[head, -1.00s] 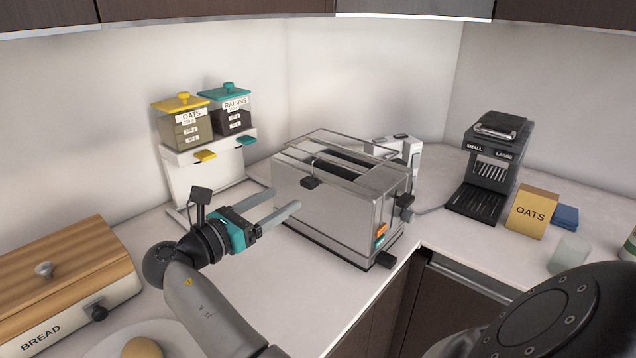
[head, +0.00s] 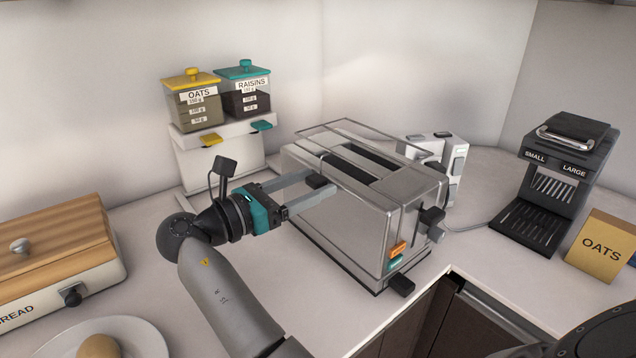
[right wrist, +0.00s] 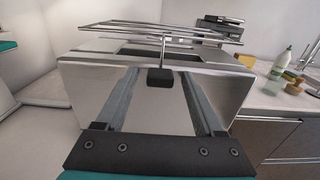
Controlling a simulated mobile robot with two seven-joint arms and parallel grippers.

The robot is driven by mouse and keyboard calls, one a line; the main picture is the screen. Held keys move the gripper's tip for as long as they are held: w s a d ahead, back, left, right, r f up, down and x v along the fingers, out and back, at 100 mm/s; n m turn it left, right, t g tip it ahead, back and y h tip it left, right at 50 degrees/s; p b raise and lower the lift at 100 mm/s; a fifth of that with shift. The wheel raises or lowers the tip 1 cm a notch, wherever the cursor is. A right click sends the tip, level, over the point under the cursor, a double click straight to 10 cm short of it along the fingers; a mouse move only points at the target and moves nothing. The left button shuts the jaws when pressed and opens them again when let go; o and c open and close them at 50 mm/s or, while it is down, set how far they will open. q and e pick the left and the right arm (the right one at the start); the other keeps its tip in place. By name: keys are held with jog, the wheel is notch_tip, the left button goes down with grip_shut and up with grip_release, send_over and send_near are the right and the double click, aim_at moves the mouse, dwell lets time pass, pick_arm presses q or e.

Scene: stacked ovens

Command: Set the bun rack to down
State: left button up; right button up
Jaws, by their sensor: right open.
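The bun rack (head: 346,125) is a wire frame over the top of the silver toaster (head: 338,226). In the right wrist view the rack (right wrist: 160,30) stands raised above the slots on a thin post. A black knob (head: 317,181) sits on the toaster's side below the rack; it also shows in the right wrist view (right wrist: 159,79), under the post. My right gripper (head: 319,185) is open, one finger on each side of the knob. I cannot tell whether the fingers touch it. My left gripper is not in view.
Oats (head: 194,105) and raisins (head: 246,98) dispensers stand behind the gripper. A bread box (head: 55,257) is at left, with a plate (head: 140,338) in front. A white appliance (head: 455,160) is behind the toaster; a black machine (head: 560,175) and oats box (head: 600,247) are at right.

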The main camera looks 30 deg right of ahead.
grip_shut()
dwell(0.7)
dwell(0.8)
